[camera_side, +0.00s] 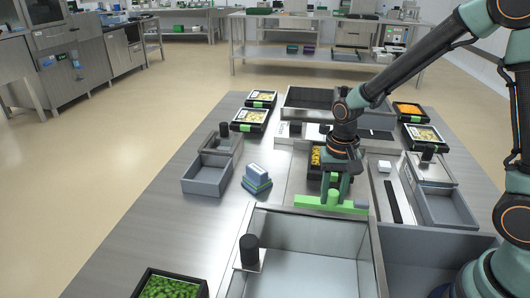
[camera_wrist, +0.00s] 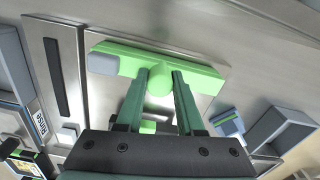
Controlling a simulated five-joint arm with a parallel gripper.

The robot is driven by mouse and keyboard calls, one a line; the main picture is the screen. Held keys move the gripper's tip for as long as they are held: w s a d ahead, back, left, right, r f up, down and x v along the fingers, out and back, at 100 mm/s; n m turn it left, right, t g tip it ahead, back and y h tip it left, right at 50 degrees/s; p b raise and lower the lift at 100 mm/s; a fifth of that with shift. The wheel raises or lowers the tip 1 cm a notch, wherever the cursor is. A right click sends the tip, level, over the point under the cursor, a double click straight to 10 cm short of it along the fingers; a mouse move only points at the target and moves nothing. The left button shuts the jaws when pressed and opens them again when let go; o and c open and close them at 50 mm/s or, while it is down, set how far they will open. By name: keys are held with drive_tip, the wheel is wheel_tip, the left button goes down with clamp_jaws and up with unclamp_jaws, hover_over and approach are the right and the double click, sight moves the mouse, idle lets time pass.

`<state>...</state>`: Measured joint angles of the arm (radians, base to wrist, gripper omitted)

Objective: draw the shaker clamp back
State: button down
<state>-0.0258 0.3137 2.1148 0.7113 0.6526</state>
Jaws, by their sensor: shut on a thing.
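The clamp is a bright green bar (camera_side: 311,202) with a grey block at one end, lying across the metal station at the near edge of the sealer. In the wrist view the green bar (camera_wrist: 205,75) spans the top, with a rounded green knob at its middle. My gripper (camera_side: 334,194) points down onto it. In the wrist view my gripper's two dark green fingers (camera_wrist: 160,82) are closed on either side of the knob. A black tray with yellow food (camera_side: 315,157) is partly hidden behind my gripper.
An open steel bin (camera_side: 300,222) stands just in front of the clamp. A grey box (camera_side: 206,176) and a stack of blue and green blocks (camera_side: 257,178) are to the left. Sealed trays (camera_side: 250,119) lie farther back. Bare table lies at left.

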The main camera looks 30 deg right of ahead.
sight(334, 192)
drive_tip(key=shift+r, duration=0.1)
drive_tip(key=c, duration=0.5)
unclamp_jaws()
wheel_tip(334, 192, up, 12)
drive_tip(key=shift+r, duration=0.1)
drive_tip(key=shift+s+d+r+n+t, duration=0.15)
drive_tip(key=shift+s+r+n+t, duration=0.75)
drive_tip(key=shift+s+n, duration=0.3)
drive_tip(key=shift+s+d+r+n+t, duration=0.15)
drive_tip(key=shift+s+r+n+t, duration=0.75)
drive_tip(key=shift+s+n, duration=0.35)
drive_tip(key=shift+s+d+r+n+t, duration=0.15)
drive_tip(key=shift+s+r+n+t, duration=0.6)
drive_tip(key=shift+s+n+t, duration=0.35)
